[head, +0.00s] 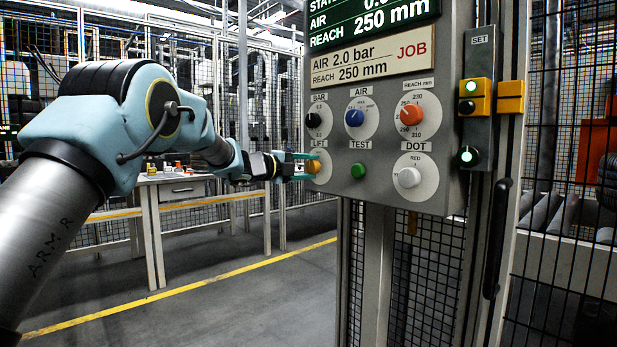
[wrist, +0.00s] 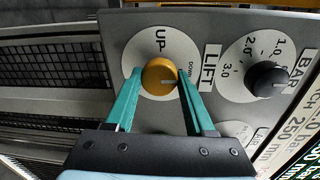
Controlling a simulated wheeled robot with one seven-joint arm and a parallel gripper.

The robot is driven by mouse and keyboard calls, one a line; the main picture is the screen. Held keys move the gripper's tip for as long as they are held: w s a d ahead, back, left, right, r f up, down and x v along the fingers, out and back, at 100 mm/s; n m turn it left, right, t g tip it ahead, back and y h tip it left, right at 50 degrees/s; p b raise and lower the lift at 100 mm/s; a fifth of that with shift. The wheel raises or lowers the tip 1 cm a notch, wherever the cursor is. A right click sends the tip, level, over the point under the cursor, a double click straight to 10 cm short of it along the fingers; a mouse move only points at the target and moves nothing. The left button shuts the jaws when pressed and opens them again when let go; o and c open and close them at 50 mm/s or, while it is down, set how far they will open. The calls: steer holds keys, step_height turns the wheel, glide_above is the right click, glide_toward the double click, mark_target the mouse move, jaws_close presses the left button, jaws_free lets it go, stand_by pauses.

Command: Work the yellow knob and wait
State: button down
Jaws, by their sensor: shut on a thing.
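The yellow knob (wrist: 159,77) is the LIFT knob at the lower left of the grey control panel (head: 338,198). Its white dial is marked UP and DOWN in the wrist view. The knob's pale pointer line lies toward the DOWN side. My gripper (wrist: 158,90) has its two teal fingers on either side of the knob, shut on it. In the head view the yellow knob (head: 313,167) shows at the fingertips of my gripper (head: 304,167), and the fingers cover part of its dial.
The black BAR knob (wrist: 267,79) is close beside it. The panel also has a blue AIR knob (head: 354,118), an orange REACH knob (head: 411,114), a green TEST button (head: 358,171) and a white DOT knob (head: 409,177). A table (head: 150,190) stands behind my arm.

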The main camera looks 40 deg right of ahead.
steer(key=shift+f+m, duration=0.2)
steer(key=shift+m, duration=0.2)
steer(key=c, duration=0.5)
jaws_free()
steer(key=shift+o, duration=1.1)
steer(key=shift+r, duration=0.15)
steer(key=shift+a+b, duration=0.1)
steer(key=shift+b, duration=0.2)
steer(key=a+b, duration=0.1)
steer(key=a, duration=0.9)
steer(key=shift+w+a+r, duration=0.3)
